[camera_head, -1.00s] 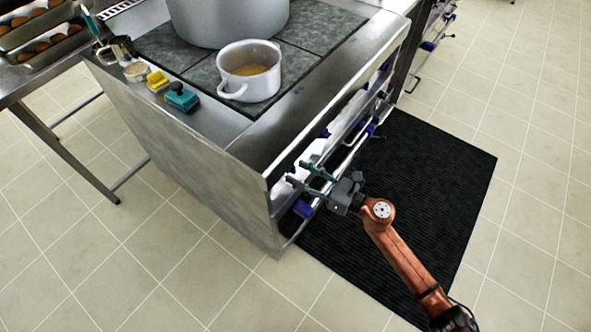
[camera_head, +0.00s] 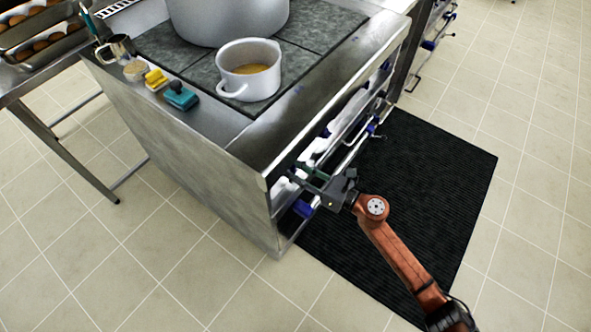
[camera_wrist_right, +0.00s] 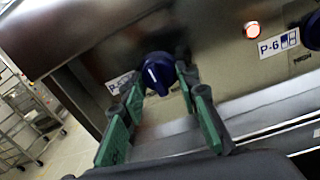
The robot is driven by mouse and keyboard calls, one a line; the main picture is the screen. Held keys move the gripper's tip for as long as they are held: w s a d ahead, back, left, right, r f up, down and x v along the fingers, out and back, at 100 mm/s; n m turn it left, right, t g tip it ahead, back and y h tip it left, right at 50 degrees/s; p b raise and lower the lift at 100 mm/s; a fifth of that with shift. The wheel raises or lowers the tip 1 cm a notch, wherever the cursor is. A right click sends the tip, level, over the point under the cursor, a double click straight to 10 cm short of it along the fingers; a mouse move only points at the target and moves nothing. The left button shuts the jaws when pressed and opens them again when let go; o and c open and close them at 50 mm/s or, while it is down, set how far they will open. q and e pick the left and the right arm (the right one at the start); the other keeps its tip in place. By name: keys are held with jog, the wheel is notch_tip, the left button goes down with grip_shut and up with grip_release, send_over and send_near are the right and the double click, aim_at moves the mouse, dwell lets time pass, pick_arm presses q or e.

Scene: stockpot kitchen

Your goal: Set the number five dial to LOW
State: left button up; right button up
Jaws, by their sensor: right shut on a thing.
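My right gripper (camera_head: 304,179) is at the stove's front panel in the head view, low near its left corner. In the right wrist view its green-padded fingers stand on either side of a blue dial (camera_wrist_right: 157,74), shut on it. A white mark on the dial points up and slightly left in the picture. A label (camera_wrist_right: 120,83) left of the dial starts with P and is partly hidden by a finger. The label to the right reads P-6 (camera_wrist_right: 277,43). My left gripper is not in view.
A lit red button (camera_wrist_right: 252,29) sits beside the P-6 label, and another blue dial (camera_wrist_right: 311,30) is at the right edge. A handrail (camera_head: 357,147) runs along the stove front. A white pot (camera_head: 248,70) stands on the stove. A black mat (camera_head: 430,180) lies before it.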

jog(key=shift+c, duration=0.8)
